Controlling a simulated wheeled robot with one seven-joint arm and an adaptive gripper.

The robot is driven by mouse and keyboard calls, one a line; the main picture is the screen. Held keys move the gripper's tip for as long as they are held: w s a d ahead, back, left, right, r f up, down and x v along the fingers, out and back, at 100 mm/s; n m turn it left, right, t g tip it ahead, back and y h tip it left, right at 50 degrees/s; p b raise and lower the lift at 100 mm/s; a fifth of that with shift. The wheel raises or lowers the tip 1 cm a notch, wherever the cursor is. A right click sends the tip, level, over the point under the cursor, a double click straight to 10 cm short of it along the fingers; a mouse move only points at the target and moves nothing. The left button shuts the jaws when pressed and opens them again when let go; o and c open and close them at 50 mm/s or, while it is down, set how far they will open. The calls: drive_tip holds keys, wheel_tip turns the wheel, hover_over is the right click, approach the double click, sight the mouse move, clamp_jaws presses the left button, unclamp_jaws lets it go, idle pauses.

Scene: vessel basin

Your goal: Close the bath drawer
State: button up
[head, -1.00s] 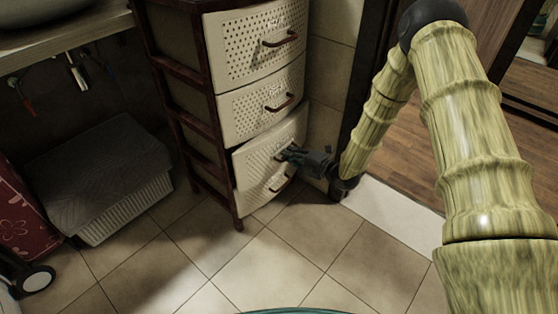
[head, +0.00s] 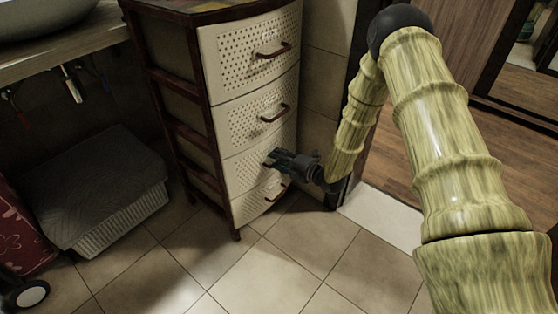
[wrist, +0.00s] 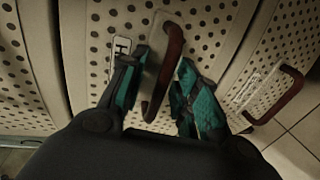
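A drawer unit with a dark brown frame (head: 222,180) and cream perforated fronts stands at the centre of the head view. The third drawer down (head: 233,172) looks about in line with the fronts above and below; a small remaining gap is hard to judge. My gripper (head: 272,160) is at its front. The drawer's handle is largely hidden by the gripper in the head view.
The bottom drawer (head: 248,207) has its handle just below my gripper. A grey-covered laundry basket (head: 95,185) stands left under a counter (head: 55,50). A doorway with a white threshold (head: 380,215) is at right. The tiled floor (head: 225,270) in front is clear.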

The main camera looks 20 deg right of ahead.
drive_tip(key=shift+s+d, duration=0.1)
drive_tip(key=v, duration=1.1)
drive_tip(key=shift+s+d+r, duration=0.15)
drive_tip(key=shift+s+d, duration=0.1)
drive_tip(key=shift+s, duration=0.05)
drive_tip(key=s+a+f+m+g+h, duration=0.4)
drive_tip(key=s+f+m+g+h, duration=0.1)
drive_tip(key=s+f+m, duration=0.9)
drive_tip(key=s+f+m+g+h, duration=0.1)
drive_tip(key=s+m+g, duration=0.25)
drive_tip(key=s, duration=0.55)
drive_tip(key=s+a+f+m+g+h, duration=0.15)
drive_tip(key=s+m, duration=0.25)
drive_tip(key=s, duration=0.5)
drive_tip(key=s+f+m+g+h, duration=0.2)
drive_tip(key=s+m+g, duration=0.15)
drive_tip(key=s, duration=0.55)
wheel_tip(320, 180, up, 31)
drive_tip(key=p, duration=3.1)
drive_tip(key=shift+p, duration=0.35)
drive_tip(key=shift+f+t+y, duration=0.15)
drive_tip(key=shift+t+y, duration=0.1)
